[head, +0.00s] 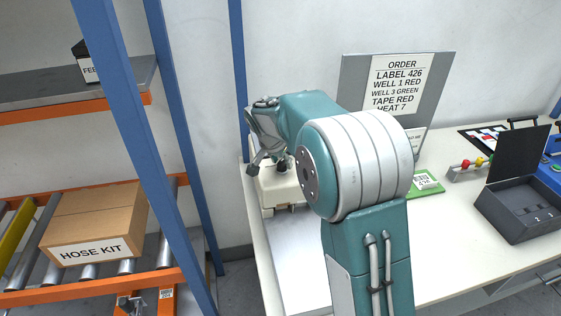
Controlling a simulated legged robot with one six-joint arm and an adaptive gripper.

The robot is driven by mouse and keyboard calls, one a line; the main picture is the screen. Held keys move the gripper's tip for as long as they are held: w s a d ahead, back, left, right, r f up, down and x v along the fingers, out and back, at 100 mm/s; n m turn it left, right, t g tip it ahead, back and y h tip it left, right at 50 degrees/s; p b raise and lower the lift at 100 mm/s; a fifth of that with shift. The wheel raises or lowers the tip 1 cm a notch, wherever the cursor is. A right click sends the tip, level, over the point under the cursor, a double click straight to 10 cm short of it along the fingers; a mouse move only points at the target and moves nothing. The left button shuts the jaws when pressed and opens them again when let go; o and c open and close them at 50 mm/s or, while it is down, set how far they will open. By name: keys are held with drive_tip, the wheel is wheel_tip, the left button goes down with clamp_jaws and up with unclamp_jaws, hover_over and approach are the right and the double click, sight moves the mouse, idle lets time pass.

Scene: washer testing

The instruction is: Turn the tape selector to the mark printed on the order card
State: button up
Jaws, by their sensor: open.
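The order card (397,82) is white and fixed on a grey upright board at the back of the table. It reads LABEL 426, WELL 1 RED, WELL 3 GREEN, TAPE RED, HEAT 7. A cream-coloured machine (272,191) stands at the table's left end. My gripper (267,164) is over this machine, pointing down, open, with nothing seen in it. A small dark part shows at the machine's top close to the fingers; I cannot tell if it is the tape selector. My arm hides the machine's right side, and no selector marks can be read.
Right of my arm lie a green board (428,184), a rack with red and yellow knobs (467,168) and an open dark grey box (520,212). A blue post (239,75) stands behind the gripper. Left are a roller rack and a HOSE KIT box (97,222).

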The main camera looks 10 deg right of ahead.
drive_tip(key=v, duration=1.1)
drive_tip(key=shift+a+r, duration=0.25)
drive_tip(key=shift+s+r, duration=0.1)
drive_tip(key=shift+s, duration=0.1)
drive_tip(key=s+d+r+n+t+y, duration=0.1)
drive_tip(key=s+d+r+n, duration=0.1)
drive_tip(key=s, duration=0.6)
drive_tip(key=s+d+r+n+y, duration=0.1)
drive_tip(key=s+r+n, duration=0.15)
drive_tip(key=s, duration=0.55)
drive_tip(key=s+f+n, duration=0.2)
drive_tip(key=s+f, duration=0.1)
drive_tip(key=s, duration=0.5)
drive_tip(key=s+f+n+t+y, duration=0.1)
drive_tip(key=s+f+n, duration=0.1)
drive_tip(key=s, duration=0.5)
drive_tip(key=shift+s+d+f+n+t, duration=0.3)
drive_tip(key=shift+s+f+n, duration=0.05)
drive_tip(key=shift+s+f, duration=0.1)
